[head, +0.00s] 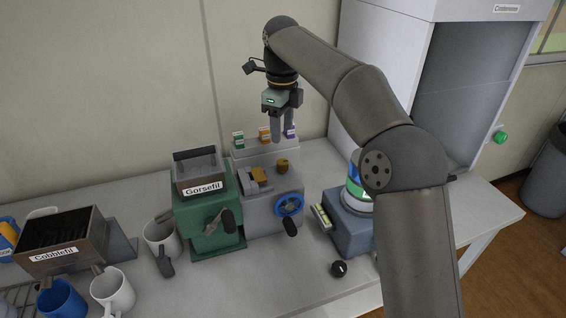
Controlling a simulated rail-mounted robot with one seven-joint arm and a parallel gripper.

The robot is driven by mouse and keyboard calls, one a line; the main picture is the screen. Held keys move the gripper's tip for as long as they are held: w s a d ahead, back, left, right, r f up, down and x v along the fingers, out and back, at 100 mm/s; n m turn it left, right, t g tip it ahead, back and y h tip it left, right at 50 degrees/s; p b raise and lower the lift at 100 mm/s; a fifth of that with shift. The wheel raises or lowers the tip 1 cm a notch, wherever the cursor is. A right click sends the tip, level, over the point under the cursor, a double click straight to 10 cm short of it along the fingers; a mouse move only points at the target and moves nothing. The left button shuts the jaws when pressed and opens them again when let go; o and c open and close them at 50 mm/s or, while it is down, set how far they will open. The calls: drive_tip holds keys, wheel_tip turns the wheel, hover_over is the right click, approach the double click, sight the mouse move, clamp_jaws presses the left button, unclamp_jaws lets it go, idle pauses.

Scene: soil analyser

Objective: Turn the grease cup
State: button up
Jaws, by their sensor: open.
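A small round brass-coloured cup (282,166), which looks like the grease cup, stands on top of the grey machine (262,210) near its right side. My gripper (282,134) points down above and behind the machine's top in the head view. Its two fingers are apart with nothing visible between them. The gripper appears clear of the cup, with a gap between fingertips and cup; the exact depth is hard to tell.
Small labelled blocks (239,140) stand behind. A green grinder (207,215) adjoins at left, with a grey mug (160,240) beside it. A blue-grey device (350,232) and black knob (339,269) stand right.

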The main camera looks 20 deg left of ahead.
sight(283, 162)
wheel_tip(283, 162, down, 10)
drive_tip(key=shift+f, duration=0.15)
idle(0.3)
drive_tip(key=c, duration=1)
